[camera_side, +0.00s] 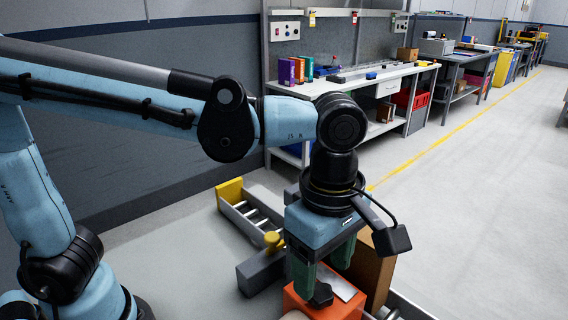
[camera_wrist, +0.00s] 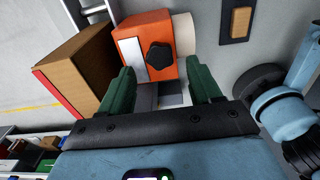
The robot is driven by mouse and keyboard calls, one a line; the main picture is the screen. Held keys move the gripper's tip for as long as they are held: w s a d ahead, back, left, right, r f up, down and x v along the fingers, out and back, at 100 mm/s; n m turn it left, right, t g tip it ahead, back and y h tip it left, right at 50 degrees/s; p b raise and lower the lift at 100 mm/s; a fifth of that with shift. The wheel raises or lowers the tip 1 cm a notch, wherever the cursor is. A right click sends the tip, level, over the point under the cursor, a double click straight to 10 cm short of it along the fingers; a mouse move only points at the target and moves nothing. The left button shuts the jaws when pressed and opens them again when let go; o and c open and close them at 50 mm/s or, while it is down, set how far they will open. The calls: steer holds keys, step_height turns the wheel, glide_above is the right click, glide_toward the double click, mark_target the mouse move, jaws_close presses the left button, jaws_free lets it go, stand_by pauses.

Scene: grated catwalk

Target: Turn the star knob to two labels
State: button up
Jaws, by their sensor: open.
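The black star knob (camera_wrist: 159,56) sits on an orange box (camera_wrist: 143,25) in the wrist view, beside a pale label plate (camera_wrist: 132,55). In the side view the dark knob (camera_side: 321,295) shows on the orange box (camera_side: 347,309), partly below my gripper, with the pale plate (camera_side: 341,285) next to it. My gripper (camera_wrist: 162,85) has two green fingers, spread apart and empty. In the wrist view the knob lies beyond the gap between the fingertips, and I see no contact. Any writing on the plate is too small to read.
A brown box (camera_side: 371,268) stands close beside the orange box. A grey block with a yellow knob (camera_side: 272,240) and a yellow-ended grey rack (camera_side: 245,212) lie to the left. A workbench (camera_side: 345,83) with coloured binders stands behind. Open floor (camera_side: 480,190) lies to the right.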

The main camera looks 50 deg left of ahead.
mark_target(321, 291)
steer(key=shift+f, duration=1.85)
steer(key=c, duration=1)
